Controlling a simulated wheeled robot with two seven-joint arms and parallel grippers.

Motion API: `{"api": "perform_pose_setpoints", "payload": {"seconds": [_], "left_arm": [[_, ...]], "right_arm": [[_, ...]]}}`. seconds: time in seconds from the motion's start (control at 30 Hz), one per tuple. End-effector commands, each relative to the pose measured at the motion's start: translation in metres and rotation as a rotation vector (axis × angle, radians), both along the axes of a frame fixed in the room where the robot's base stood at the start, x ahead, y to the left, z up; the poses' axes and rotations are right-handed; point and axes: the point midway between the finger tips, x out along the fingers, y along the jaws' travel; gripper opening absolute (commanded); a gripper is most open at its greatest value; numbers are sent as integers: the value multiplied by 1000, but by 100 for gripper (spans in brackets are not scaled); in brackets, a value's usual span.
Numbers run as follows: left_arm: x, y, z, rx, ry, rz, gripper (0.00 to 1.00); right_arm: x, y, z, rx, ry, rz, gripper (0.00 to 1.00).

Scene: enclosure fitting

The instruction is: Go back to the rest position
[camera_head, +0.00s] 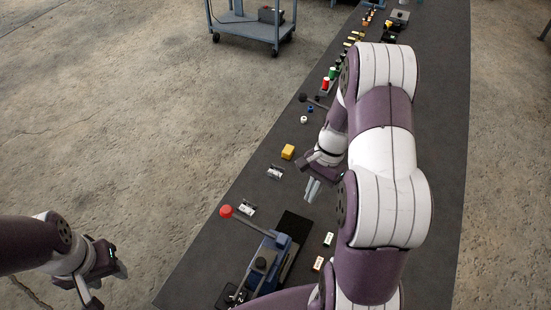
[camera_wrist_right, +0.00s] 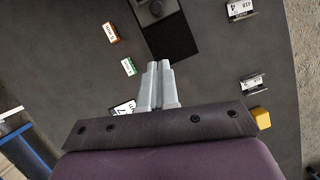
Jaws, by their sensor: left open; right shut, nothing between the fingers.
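My right gripper (camera_head: 312,189) hangs above the middle of the dark bench, its pale fingers pointing down. In the right wrist view its two fingers (camera_wrist_right: 158,82) lie side by side, shut with nothing between them. My right arm reaches in from the bottom right and covers part of the bench. My left gripper (camera_head: 93,296) is at the lower left, beside the bench and over the concrete floor. It is open and empty, with its fingertips close to the bottom edge of the picture.
A blue press-like fixture (camera_head: 265,262) with a red-knobbed lever (camera_head: 226,211) stands near the bench's front. A yellow block (camera_head: 288,152), small labelled pieces (camera_head: 275,172) and coloured spools (camera_head: 325,84) lie along the bench. A blue-grey cart (camera_head: 247,27) stands on the floor behind.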

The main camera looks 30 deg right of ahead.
Motion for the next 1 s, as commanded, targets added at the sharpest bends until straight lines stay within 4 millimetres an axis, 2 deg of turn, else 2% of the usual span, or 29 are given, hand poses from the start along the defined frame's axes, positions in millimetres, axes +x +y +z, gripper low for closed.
{"api": "perform_pose_setpoints", "payload": {"seconds": [0.17, 0.27, 0.37, 0.5, 0.6, 0.73, 1.0], "left_arm": [[0, 0, 0, 0, 0, -1, 45], [0, 0, 0, 0, 0, 0, 45], [0, 0, -6, 0, 0, 0, 45], [0, 0, -14, 0, 0, 0, 45], [0, 0, -19, 0, 0, 0, 45], [0, 0, -19, 0, 0, 0, 45], [0, 0, -19, 0, 0, 0, 45]], "right_arm": [[1, -1, 0, -2, -13, 19, 0], [-18, -4, -5, -46, -54, 179, 0], [-31, 18, 16, -131, -146, 480, 0], [-47, 65, 51, -236, -304, 911, 0], [-56, 96, 69, -276, -394, 1091, 0], [-52, 113, 79, -287, -444, 1155, 0], [-52, 113, 79, -287, -444, 1155, 0]]}}
